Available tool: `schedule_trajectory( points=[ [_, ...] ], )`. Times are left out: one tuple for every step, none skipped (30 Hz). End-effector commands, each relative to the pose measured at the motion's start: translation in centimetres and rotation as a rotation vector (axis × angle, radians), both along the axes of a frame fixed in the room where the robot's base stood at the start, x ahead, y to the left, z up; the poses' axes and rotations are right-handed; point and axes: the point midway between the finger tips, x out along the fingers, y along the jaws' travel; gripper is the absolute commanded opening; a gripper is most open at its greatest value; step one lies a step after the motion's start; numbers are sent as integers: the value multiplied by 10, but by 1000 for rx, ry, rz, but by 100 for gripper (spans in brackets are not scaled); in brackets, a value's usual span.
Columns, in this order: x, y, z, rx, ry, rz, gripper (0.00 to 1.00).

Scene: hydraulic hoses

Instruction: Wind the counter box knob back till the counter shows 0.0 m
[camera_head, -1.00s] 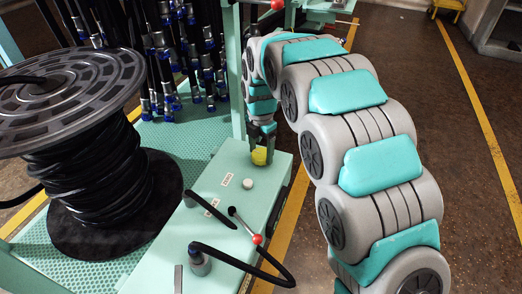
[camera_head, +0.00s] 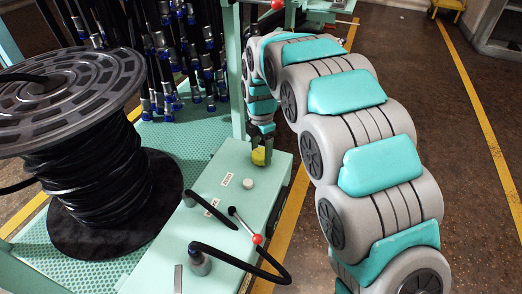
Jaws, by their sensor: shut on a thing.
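The yellow knob (camera_head: 258,157) stands on the far end of the light green counter box (camera_head: 230,220). My gripper (camera_head: 261,147) points down from above and is shut on the yellow knob. My fingers hide part of the knob's top and far side. No counter reading can be made out in this view.
A white round button (camera_head: 247,183) and a red-tipped lever (camera_head: 257,239) sit on the box top. A black hose (camera_head: 240,262) arches from a fitting at the near end. A large hose reel (camera_head: 90,150) stands left. Hanging hoses (camera_head: 185,60) fill the back.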

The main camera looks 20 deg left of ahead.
Motion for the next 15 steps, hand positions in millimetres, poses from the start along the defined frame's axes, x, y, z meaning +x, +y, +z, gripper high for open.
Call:
schedule_trajectory(
  points=[
    [0,0,0,0,0,-39,19],
    [0,0,0,0,0,-67,18],
    [0,0,0,0,0,-103,19],
    [0,0,0,0,0,-132,19],
    [0,0,0,0,0,-161,19],
    [0,0,0,0,0,-198,19],
    [0,0,0,0,0,-227,19],
    [0,0,0,0,0,-251,19],
    [0,0,0,0,0,-275,19],
    [0,0,0,0,0,-290,19],
    [0,0,0,0,0,-302,19],
    [0,0,0,0,0,-314,19],
    [0,0,0,0,0,-320,19],
    [0,0,0,0,0,-327,19],
    [0,0,0,0,0,-334,19]
  ],
)
